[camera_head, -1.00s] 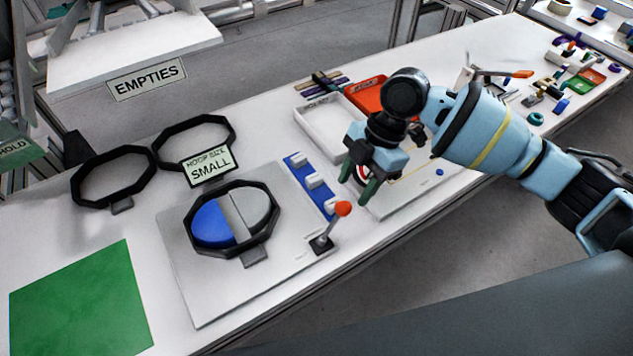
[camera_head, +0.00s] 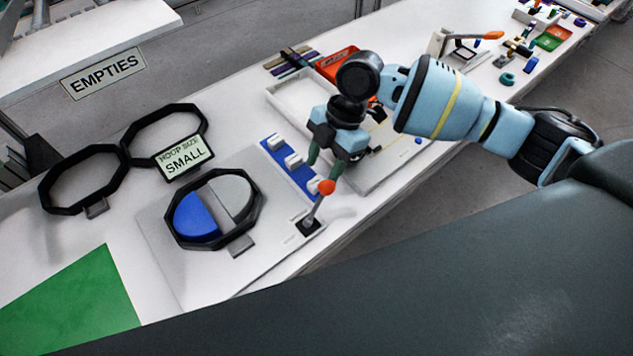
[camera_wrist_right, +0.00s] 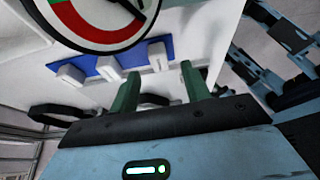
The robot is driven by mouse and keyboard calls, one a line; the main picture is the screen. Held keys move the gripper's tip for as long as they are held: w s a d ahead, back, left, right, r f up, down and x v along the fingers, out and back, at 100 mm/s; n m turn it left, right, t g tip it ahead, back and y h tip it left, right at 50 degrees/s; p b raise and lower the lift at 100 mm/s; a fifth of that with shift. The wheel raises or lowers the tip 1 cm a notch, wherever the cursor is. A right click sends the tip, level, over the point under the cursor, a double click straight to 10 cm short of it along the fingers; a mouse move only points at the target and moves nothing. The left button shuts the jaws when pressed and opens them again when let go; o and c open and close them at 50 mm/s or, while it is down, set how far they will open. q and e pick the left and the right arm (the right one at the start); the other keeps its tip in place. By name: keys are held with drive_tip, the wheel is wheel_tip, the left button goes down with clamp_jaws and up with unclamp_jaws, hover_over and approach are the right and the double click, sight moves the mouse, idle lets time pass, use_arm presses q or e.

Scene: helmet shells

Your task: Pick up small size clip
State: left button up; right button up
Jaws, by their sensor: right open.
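Several white clip-like blocks sit in a row on a blue strip (camera_head: 302,181) on the table. The far block (camera_head: 275,142), the middle block (camera_head: 292,160) and the near block (camera_head: 311,178) show in the head view. I cannot tell which one is the small size clip. My right gripper (camera_head: 324,166) is open and empty, with its green fingers just right of and above the strip. In the right wrist view, the fingers (camera_wrist_right: 159,82) point toward the blocks, with one block (camera_wrist_right: 158,57) in line between them. My left gripper is out of view.
A black octagonal hoop (camera_head: 254,214) surrounds a blue and grey disc on a white plate. An orange-knobbed lever (camera_head: 325,188) stands close to the gripper. A "HOOP SIZE SMALL" sign (camera_head: 185,157) and two empty hoops lie left. A white tray (camera_head: 276,97) lies behind.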

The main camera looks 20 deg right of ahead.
sight(318, 180)
drive_tip(key=shift+x, duration=1.95)
drive_tip(key=shift+d, duration=0.1)
drive_tip(key=shift+c, duration=0.2)
clamp_jaws()
